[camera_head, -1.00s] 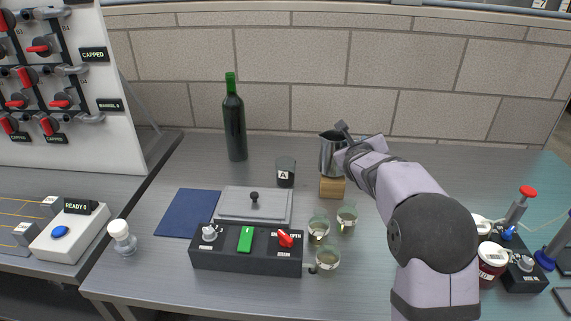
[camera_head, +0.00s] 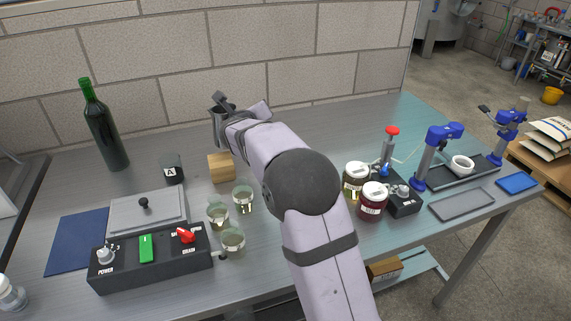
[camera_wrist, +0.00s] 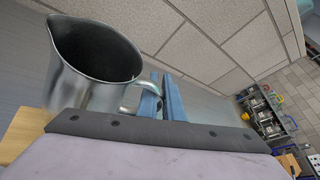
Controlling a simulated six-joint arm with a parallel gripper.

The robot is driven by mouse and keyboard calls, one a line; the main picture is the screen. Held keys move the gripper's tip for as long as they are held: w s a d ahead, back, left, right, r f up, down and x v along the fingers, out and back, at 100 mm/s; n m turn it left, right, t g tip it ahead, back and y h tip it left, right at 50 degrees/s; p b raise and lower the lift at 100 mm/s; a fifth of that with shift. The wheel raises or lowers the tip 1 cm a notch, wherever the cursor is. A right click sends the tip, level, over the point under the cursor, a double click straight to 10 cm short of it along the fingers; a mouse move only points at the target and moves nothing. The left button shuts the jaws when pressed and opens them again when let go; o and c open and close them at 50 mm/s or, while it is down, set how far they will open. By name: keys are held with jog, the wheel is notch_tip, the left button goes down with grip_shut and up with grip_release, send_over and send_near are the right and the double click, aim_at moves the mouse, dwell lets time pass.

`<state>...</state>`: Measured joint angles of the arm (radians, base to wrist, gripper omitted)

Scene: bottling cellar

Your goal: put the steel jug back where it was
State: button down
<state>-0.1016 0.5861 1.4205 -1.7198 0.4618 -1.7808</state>
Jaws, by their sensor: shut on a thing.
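The steel jug (camera_head: 216,128) shows in the head view just beyond and above the wooden block (camera_head: 221,168), partly hidden by my arm. I cannot tell whether it rests on something or hangs in the air. In the wrist view the jug (camera_wrist: 88,75) fills the left side, its dark open mouth showing. My gripper (camera_wrist: 165,98) has its blue fingers at the jug's handle and is shut on it. In the head view my gripper (camera_head: 228,108) is at the jug's upper right.
Several glasses (camera_head: 233,240) stand in front of the block. A cup marked A (camera_head: 172,170) and a green bottle (camera_head: 105,130) stand left. Labelled jars (camera_head: 372,200) and a blue-topped stand (camera_head: 437,155) are right. The bench behind my arm (camera_head: 330,125) is clear.

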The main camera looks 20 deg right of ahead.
jog(key=s+d+m+g+h+p, duration=0.5)
jog(key=s+d+m+g+h, duration=0.5)
jog(key=s+d, duration=0.35)
jog(key=shift+m+y, duration=0.7)
jog(key=shift+w+d+f, duration=0.1)
jog(key=shift+f, duration=2.2)
jog(key=shift+d+f, duration=0.1)
jog(key=shift+f, duration=2.2)
jog(key=shift+f, duration=0.1)
jog(key=c, duration=1.9)
grip_release()
